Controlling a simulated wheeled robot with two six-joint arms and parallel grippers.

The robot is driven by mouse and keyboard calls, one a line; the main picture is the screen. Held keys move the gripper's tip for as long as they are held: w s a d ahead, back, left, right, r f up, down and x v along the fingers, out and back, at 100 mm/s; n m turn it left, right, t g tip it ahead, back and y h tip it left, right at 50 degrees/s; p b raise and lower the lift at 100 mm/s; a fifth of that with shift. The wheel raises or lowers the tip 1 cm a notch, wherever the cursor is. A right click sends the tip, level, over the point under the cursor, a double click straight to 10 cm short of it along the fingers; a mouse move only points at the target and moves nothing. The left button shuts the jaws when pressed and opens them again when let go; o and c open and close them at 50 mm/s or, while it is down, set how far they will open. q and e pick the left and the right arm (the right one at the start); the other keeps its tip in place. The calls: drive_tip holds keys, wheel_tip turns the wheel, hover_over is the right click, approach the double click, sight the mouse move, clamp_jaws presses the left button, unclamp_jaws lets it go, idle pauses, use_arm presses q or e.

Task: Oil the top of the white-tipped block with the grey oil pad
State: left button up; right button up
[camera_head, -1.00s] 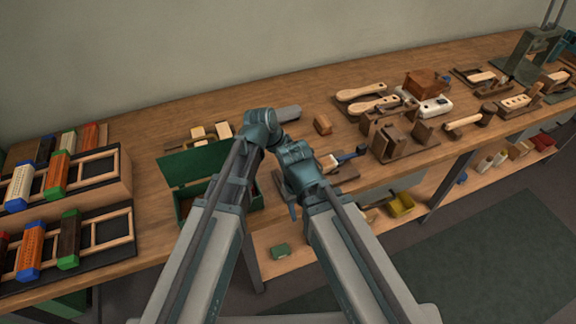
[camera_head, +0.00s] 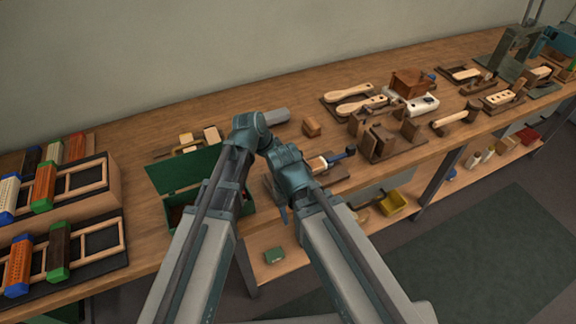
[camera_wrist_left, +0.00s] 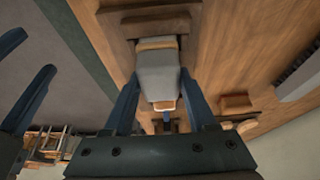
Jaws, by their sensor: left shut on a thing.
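My left gripper (camera_wrist_left: 157,98) is shut on a grey block-shaped pad (camera_wrist_left: 158,76), seen between its two fingers in the left wrist view. The pad hangs over a brown wooden fixture (camera_wrist_left: 150,23). A tan edge (camera_wrist_left: 156,43) shows at one end of the pad. At the other end a pale piece with an orange edge (camera_wrist_left: 165,104) shows, perhaps the white-tipped block; it also shows in the head view (camera_head: 319,163). The pad hides what lies under it, so contact cannot be told. My right gripper (camera_wrist_left: 38,58) has its fingers apart, with nothing seen between them.
A green open box (camera_head: 180,170) stands left of my arms. A grey block (camera_head: 276,116) and a small wooden block (camera_head: 311,127) lie behind them. A wooden fixture (camera_head: 380,140) stands to the right, near a blue-ended tool (camera_head: 348,151). Racks (camera_head: 95,240) fill the left.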

use_arm(q)
drive_tip(key=shift+s+a, duration=0.2)
drive_tip(key=shift+a, duration=0.3)
drive_tip(key=shift+s+a, duration=0.15)
drive_tip(key=shift+a, duration=0.3)
wheel_tip(320, 180, up, 6)
drive_tip(key=p, duration=0.6)
drive_tip(key=shift+w, duration=0.1)
wheel_tip(320, 180, up, 3)
drive_tip(key=p, duration=0.3)
